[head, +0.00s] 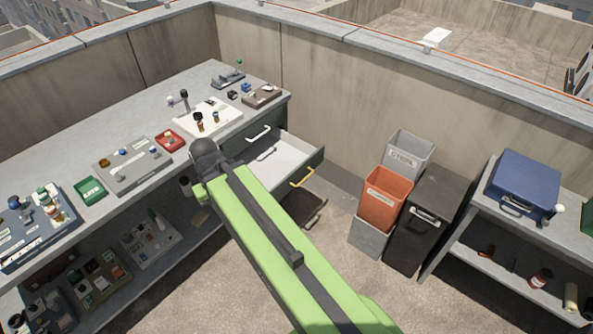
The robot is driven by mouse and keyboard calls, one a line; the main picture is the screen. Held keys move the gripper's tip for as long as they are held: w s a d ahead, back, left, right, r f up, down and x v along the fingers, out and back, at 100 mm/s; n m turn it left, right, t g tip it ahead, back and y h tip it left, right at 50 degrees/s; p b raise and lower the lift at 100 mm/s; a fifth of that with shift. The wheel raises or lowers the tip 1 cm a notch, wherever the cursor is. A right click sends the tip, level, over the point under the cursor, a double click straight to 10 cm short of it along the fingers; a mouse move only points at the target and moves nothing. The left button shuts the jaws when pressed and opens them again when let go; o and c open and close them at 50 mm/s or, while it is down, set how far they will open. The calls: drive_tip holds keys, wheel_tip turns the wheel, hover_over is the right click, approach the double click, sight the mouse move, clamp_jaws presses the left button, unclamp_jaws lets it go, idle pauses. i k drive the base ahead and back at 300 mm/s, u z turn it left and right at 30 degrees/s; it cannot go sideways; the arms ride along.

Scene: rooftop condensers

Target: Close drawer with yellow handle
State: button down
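The drawer with the yellow handle (302,178) is pulled out from the right end of the long workbench. Its pale interior (275,158) shows and looks empty. The yellow handle is on its dark green front, facing the lower right. A drawer with a white handle (258,134) sits above it and looks shut. My green arm reaches up from the bottom of the picture, its dark rounded joint beside the bench edge, left of the open drawer. My gripper is not visible, so its distance from the handle cannot be told.
Below the open drawer is a dark brown tray-like drawer or box (303,207). Orange (381,200) and grey (408,157) bins and a black cabinet (424,222) stand to the right. Bare floor lies between them and the drawer. Small items cover the benchtop (70,140).

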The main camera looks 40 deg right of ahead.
sight(280, 161)
drive_tip(key=z, duration=0.05)
drive_tip(key=i, duration=1)
drive_tip(key=u, duration=0.05)
